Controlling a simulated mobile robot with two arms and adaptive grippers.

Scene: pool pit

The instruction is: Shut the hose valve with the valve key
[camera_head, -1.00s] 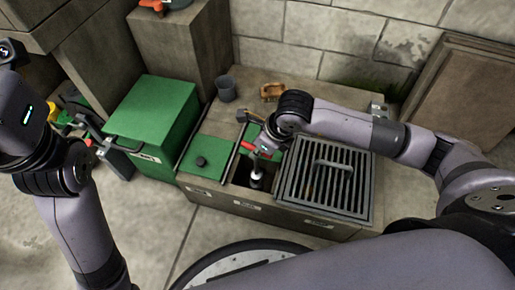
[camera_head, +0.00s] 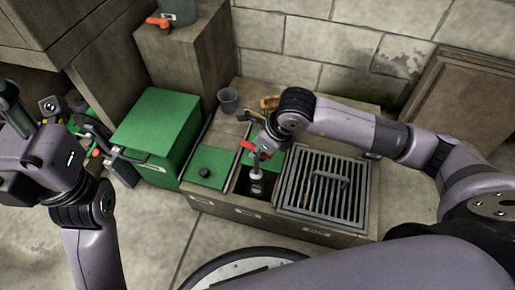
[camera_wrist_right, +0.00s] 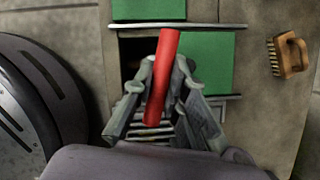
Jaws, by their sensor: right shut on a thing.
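My right gripper (camera_head: 262,151) is over the narrow open slot (camera_head: 243,184) of the pit, between a green lid and the grate. It is shut on the red handle of the valve key (camera_wrist_right: 164,75), a bar that lies between the fingers (camera_wrist_right: 155,98) in the right wrist view. A pale, upright piece (camera_head: 257,173) below the gripper reaches down into the slot, probably the key's lower part. The hose valve is not clearly visible; the slot is dark. My left gripper (camera_head: 110,152) is off to the left, near the green box, and its finger gap is unclear.
A dark metal grate (camera_head: 300,195) lies right of the slot, a green lid (camera_head: 210,168) with a black knob left of it. A green box (camera_head: 155,130) stands further left. A grey cup (camera_head: 228,99) and a brush (camera_wrist_right: 287,55) are behind. A block wall closes the back.

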